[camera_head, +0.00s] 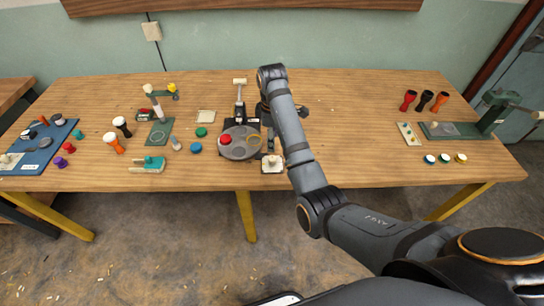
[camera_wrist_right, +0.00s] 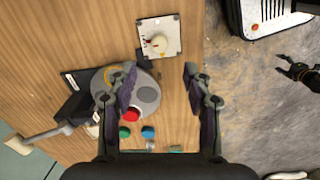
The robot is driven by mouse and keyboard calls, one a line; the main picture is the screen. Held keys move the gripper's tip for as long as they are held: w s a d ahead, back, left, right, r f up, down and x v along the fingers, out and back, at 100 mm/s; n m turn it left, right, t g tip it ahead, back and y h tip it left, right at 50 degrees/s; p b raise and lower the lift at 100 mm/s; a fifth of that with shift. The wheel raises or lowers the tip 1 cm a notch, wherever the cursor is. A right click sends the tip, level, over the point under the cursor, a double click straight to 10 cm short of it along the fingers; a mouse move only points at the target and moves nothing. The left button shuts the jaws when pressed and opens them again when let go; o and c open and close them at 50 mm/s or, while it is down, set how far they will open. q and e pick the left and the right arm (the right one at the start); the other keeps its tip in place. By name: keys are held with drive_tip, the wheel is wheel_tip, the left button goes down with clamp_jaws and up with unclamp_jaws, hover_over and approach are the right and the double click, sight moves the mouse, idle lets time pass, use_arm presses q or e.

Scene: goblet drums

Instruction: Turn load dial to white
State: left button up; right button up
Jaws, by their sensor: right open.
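The load dial is a cream knob (camera_wrist_right: 157,42) on a pale square plate with small coloured marks, red among them, in the right wrist view. In the head view its plate (camera_head: 272,168) sits at the table's front edge, right of a grey disc machine. Where the pointer stands is too small to tell. My right gripper (camera_wrist_right: 157,82) is open and empty above the table, its fingers apart beside the disc, with the dial beyond the fingertips. In the head view my right arm partly hides it. A black gripper, seemingly my left (camera_wrist_right: 300,73), shows at the wrist view's right edge; its jaws are unclear.
The grey disc machine (camera_head: 238,150) with a red knob (camera_head: 225,139) stands left of the dial. Drums, coloured caps and a blue mat (camera_head: 22,163) lie further left. A green press (camera_head: 485,122) stands at right. The table between is clear.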

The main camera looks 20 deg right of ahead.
sight(273, 158)
drive_tip(key=f, duration=1)
drive_tip(key=shift+w+f+b, duration=0.15)
drive_tip(key=shift+w+b, duration=0.1)
drive_tip(key=shift+b, duration=0.1)
drive_tip(key=shift+d, duration=0.1)
clamp_jaws()
